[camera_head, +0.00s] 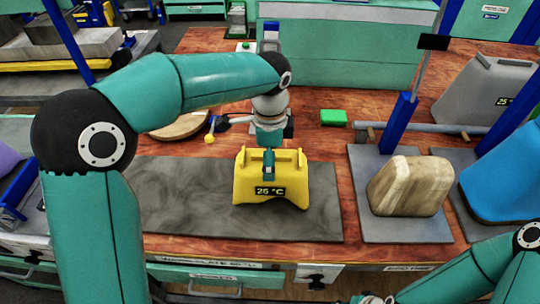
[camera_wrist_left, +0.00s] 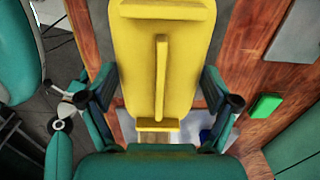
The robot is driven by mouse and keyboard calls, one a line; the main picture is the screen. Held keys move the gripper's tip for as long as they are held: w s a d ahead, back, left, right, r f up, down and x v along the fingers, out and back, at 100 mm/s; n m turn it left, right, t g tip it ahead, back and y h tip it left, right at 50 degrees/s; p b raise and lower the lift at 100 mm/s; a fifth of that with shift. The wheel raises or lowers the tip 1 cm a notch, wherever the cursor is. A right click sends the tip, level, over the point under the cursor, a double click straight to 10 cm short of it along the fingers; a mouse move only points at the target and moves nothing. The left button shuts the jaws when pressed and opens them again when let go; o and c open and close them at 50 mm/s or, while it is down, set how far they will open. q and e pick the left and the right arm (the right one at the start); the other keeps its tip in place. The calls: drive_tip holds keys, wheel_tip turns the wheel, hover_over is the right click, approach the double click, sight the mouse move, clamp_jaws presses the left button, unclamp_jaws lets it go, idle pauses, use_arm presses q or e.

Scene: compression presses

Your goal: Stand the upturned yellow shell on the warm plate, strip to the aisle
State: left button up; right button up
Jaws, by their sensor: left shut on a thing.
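The yellow shell (camera_head: 284,184) is over the right part of a dark mottled plate (camera_head: 175,200) in the head view. Its strip (camera_head: 270,191) reads 25 °C and faces the front edge of the bench. My left gripper (camera_head: 268,150) reaches down from above and is shut on the shell. I cannot tell whether the shell touches the plate. In the left wrist view the shell (camera_wrist_left: 180,60) fills the top middle, a raised rib along it, between the fingers of my left gripper (camera_wrist_left: 160,105). My right gripper is out of view.
A wooden form (camera_head: 408,187) stands on a grey base plate (camera_head: 410,232) right of the dark plate. A blue shell (camera_head: 500,185) and a grey shell (camera_head: 475,95) are further right. A green block (camera_head: 333,117) and a round wooden board (camera_head: 182,126) lie behind. The dark plate's left part is clear.

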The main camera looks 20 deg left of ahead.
use_arm(q)
drive_tip(key=shift+f+b, duration=0.35)
drive_tip(key=shift+f, duration=0.1)
idle(0.6)
drive_tip(key=o, duration=1.3)
wheel_tip(320, 180, up, 12)
drive_tip(key=shift+f, duration=0.1)
